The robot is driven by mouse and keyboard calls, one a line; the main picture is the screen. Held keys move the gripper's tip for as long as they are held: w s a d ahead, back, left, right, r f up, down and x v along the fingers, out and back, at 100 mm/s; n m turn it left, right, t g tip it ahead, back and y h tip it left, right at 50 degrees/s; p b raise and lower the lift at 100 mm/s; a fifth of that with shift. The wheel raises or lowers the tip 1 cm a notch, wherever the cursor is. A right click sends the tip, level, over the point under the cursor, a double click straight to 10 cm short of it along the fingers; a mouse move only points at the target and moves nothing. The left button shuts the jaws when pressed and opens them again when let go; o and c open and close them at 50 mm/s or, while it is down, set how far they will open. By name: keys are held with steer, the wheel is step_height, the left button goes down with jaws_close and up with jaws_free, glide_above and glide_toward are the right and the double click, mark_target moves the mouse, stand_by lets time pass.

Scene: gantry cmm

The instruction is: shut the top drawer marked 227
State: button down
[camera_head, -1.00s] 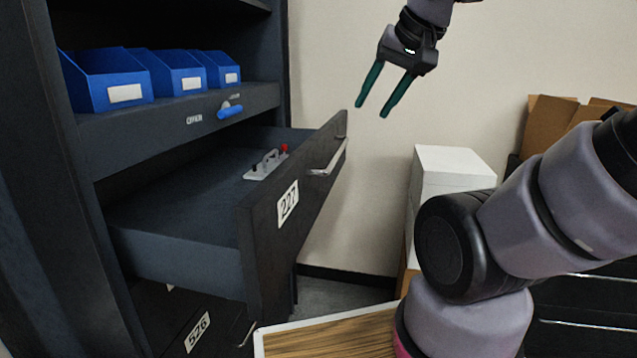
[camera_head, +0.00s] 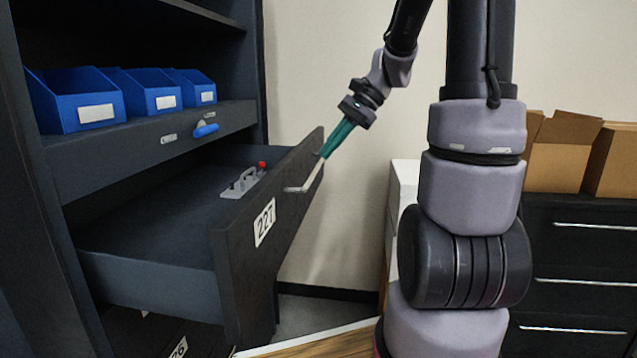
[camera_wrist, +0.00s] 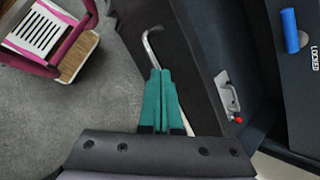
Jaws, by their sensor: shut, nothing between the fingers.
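The top drawer marked 227 (camera_head: 228,262) is pulled far out of the dark cabinet. Its front has a bar handle (camera_head: 305,178) and a white 227 label. In the wrist view the drawer front (camera_wrist: 182,58) and the bent handle (camera_wrist: 150,45) lie just beyond the fingertips. My gripper (camera_head: 326,153), with green fingers, is shut and empty at the upper far end of the drawer front, close to the handle. The fingers also show together in the wrist view (camera_wrist: 160,75). I cannot tell whether they touch the front.
A grey clamp with a red tip (camera_head: 243,182) sits in the drawer. A blue latch knob (camera_head: 205,130) is on the rail above, under several blue bins (camera_head: 82,100). A lower drawer label (camera_head: 178,348) shows below. White boxes (camera_head: 403,175) stand right of the drawer.

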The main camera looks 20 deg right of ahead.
steer(key=w+d+f+m+t+y, duration=0.75)
steer(key=w+d+f+m, duration=0.45)
steer(key=w+d+f, duration=0.35)
steer(key=x, duration=1.2)
steer(key=shift+s+a, duration=0.15)
steer(key=shift+a, duration=0.25)
steer(key=shift+a+y, duration=0.1)
steer(key=shift+y, duration=0.15)
steer(key=x, duration=2.8)
steer(key=shift+a+r, duration=0.15)
steer(key=shift+a, duration=0.2)
steer(key=shift+w+a+r, duration=0.15)
steer(key=shift+w+a, duration=0.05)
steer(key=shift+a, duration=0.1)
steer(key=shift+a+r, duration=0.1)
